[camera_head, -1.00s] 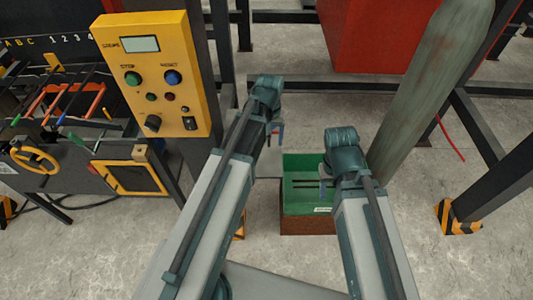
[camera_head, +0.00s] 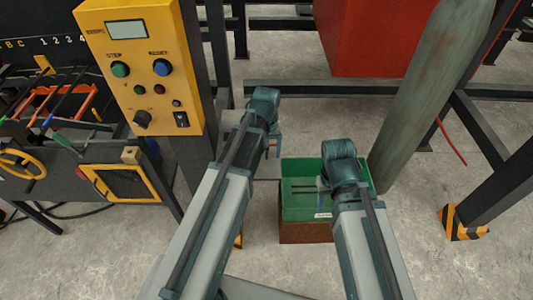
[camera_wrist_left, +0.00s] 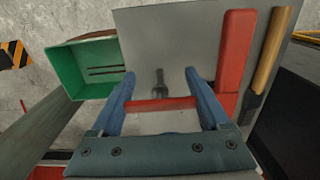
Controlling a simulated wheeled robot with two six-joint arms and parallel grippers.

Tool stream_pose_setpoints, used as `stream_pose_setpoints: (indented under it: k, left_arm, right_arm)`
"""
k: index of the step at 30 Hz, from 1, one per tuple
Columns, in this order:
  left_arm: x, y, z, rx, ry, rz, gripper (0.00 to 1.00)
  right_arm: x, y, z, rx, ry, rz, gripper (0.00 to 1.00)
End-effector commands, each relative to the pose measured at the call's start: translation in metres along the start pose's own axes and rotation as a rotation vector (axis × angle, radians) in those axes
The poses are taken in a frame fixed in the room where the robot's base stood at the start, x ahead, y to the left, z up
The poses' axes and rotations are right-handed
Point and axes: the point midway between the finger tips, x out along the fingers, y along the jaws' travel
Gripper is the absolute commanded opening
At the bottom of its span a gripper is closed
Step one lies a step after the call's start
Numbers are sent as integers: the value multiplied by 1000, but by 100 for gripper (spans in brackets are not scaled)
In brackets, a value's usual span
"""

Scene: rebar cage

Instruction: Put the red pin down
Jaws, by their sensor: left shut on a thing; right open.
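My left gripper (camera_wrist_left: 161,92) has its blue fingers shut on the red pin (camera_wrist_left: 160,103), which runs crosswise between them in the left wrist view. The pin is over a grey plate (camera_wrist_left: 150,40); I cannot tell whether it touches it. In the head view my left gripper (camera_head: 272,147) is over the grey plate (camera_head: 266,170), and the arm hides most of the pin. My right gripper (camera_head: 322,186) is open, above the green box (camera_head: 300,212), seen mostly from behind.
A red bar (camera_wrist_left: 237,50) and a wooden-handled tool (camera_wrist_left: 270,55) lie at the plate's right side in the wrist view. A yellow control panel (camera_head: 140,70) stands left, a slanted grey-green post (camera_head: 425,90) right. The floor in front of the striped post foot is clear.

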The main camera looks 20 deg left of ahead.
Motion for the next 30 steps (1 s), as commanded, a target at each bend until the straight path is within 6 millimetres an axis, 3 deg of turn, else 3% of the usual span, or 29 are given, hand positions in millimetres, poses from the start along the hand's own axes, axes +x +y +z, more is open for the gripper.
stream_pose_setpoints:
  k: [5, 6, 9, 20, 30]
  left_arm:
    - [4, 0, 0, 0, 0, 0, 19]
    - [4, 0, 0, 0, 0, 0, 81]
    - [3, 0, 0, 0, 0, 0, 99]
    - [0, 0, 0, 0, 0, 0, 100]
    - [-31, 0, 0, 0, 0, 0, 100]
  right_arm:
    - [4, 0, 0, 0, 0, 0, 50]
    - [4, 0, 0, 0, 0, 0, 50]
    - [2, 0, 0, 0, 0, 0, 50]
    - [0, 0, 0, 0, 0, 0, 50]
    - [-31, 3, 2, 0, 0, 0, 50]
